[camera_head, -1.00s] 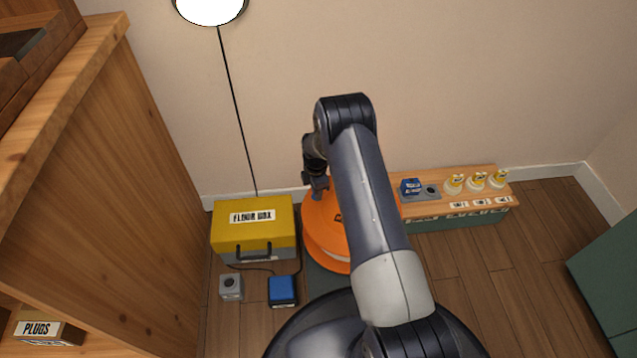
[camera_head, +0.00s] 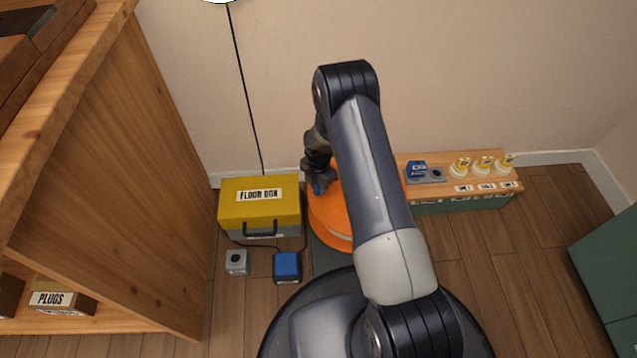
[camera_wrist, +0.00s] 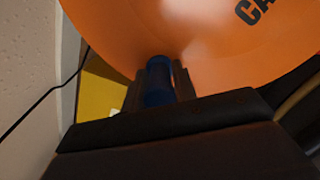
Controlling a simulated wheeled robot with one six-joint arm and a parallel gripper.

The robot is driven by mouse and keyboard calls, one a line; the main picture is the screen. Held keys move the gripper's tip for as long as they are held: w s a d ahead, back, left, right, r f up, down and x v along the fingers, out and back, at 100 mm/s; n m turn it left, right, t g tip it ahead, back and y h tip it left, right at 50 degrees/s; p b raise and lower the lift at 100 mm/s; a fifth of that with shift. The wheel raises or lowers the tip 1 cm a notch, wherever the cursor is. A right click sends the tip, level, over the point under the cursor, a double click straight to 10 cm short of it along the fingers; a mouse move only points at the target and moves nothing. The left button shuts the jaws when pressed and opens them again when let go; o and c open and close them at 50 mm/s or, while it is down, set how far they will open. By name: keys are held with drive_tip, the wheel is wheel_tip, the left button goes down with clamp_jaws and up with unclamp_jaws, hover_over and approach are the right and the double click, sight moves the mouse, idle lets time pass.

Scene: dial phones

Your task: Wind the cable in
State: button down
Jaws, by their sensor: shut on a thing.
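An orange cable reel (camera_head: 330,217) stands on the floor, partly hidden behind my arm in the head view. Its orange face with dark lettering fills the top of the wrist view (camera_wrist: 200,35). My gripper (camera_head: 318,187) is at the reel's upper left side, shut on a blue crank handle (camera_wrist: 159,80) that sticks out from the reel face. A dark cable (camera_head: 303,240) runs by the yellow box to a blue block (camera_head: 287,267) on the floor. How much cable is on the reel is hidden.
A yellow-topped box labelled in dark letters (camera_head: 260,212) stands left of the reel. A small grey socket block (camera_head: 236,262) lies in front of it. A low wooden bench (camera_head: 440,187) with bulbs is at right. A wooden shelf (camera_head: 110,170) blocks the left.

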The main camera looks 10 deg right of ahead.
drive_tip(key=c, duration=1.3)
unclamp_jaws()
drive_tip(key=shift+r, duration=0.1)
wheel_tip(320, 180, up, 11)
drive_tip(key=p, duration=0.4)
drive_tip(key=shift+f, duration=0.2)
wheel_tip(320, 180, down, 11)
drive_tip(key=b, duration=0.4)
drive_tip(key=shift+w+r, duration=0.1)
drive_tip(key=shift+w, duration=0.2)
